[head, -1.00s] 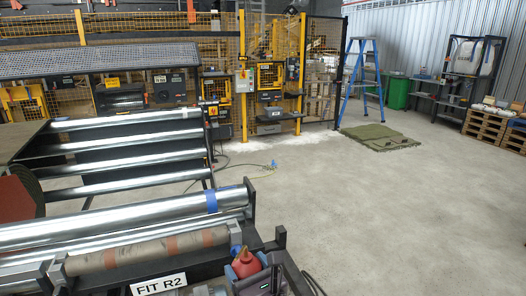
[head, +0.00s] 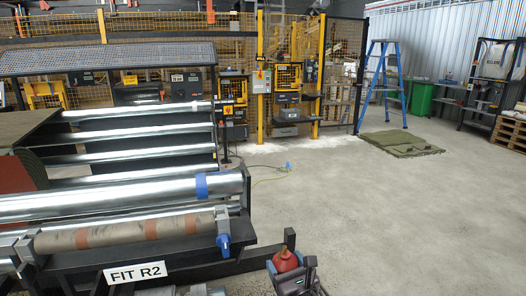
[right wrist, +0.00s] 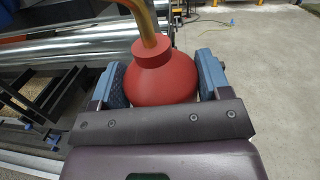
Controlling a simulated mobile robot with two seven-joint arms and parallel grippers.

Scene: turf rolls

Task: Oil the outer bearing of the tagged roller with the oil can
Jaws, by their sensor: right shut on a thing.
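The red oil can (head: 286,262) is in my right gripper (head: 291,268), low in the head view. In the right wrist view the blue-grey fingers of this gripper (right wrist: 163,80) close on both sides of the can's round red body (right wrist: 160,78). Its brass spout (right wrist: 142,18) rises out of the top of that picture. A shiny roller with a blue band (head: 201,186) lies to the left, and the can is apart from it. A grey and blue fitting (head: 222,238) is at the near roller's right end. I cannot tell which bearing is the outer one. My left gripper is not in view.
A FIT R2 sign (head: 138,272) is on the dark frame below a brown roller (head: 125,234). A cable (head: 270,177) lies on the floor.

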